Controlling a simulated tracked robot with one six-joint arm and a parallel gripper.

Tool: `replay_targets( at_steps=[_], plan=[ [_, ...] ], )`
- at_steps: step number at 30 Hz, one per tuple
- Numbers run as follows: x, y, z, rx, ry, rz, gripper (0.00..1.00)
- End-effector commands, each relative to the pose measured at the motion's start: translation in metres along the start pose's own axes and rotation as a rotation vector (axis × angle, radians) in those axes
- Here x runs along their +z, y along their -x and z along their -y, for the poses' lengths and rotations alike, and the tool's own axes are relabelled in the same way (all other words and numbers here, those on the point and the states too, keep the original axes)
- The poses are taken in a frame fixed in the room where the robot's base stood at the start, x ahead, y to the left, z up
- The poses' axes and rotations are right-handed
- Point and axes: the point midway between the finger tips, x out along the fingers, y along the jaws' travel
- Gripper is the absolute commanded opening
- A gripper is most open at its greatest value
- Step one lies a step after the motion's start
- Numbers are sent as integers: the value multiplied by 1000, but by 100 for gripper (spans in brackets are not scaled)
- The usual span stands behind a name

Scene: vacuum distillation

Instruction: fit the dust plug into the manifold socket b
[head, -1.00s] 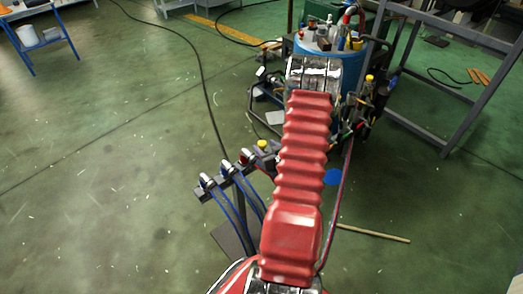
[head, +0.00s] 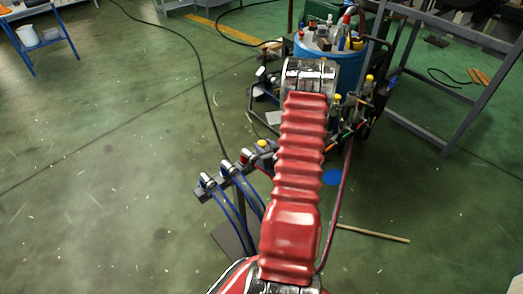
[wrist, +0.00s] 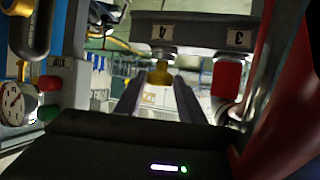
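My gripper shows in the wrist view, with two grey fingers (wrist: 160,88) pointing away from the camera and a gap between them. A yellow plug-like cap (wrist: 160,73) sits between or just beyond the fingertips, in line with a silver collar under a label "4". I cannot tell whether the fingers touch it. In the head view my arm hides the gripper. A dark manifold rail stands left of my arm, with blue-hosed connectors (head: 226,168), a red one (head: 245,157) and a yellow cap (head: 262,144). I cannot make out which socket is b.
In the wrist view a grey bar (wrist: 203,33) bears upside-down labels, with a red cap (wrist: 226,78) under "3". A gauge (wrist: 12,103) is at left. A blue drum (head: 313,52) with bottles and a grey frame (head: 455,50) stand beyond.

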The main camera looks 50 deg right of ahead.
Motion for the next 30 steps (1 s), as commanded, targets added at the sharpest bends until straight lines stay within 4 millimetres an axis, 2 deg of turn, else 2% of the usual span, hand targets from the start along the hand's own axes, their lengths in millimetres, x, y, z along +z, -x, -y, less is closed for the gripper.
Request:
replay_targets(
  at_steps=[2,13,23,30],
  plan=[
    [0,0,0,0,0,0,30],
    [0,0,0,0,0,0,4],
    [-3,1,0,0,1,-1,4],
    [-20,7,0,0,2,-3,4]
  ],
)
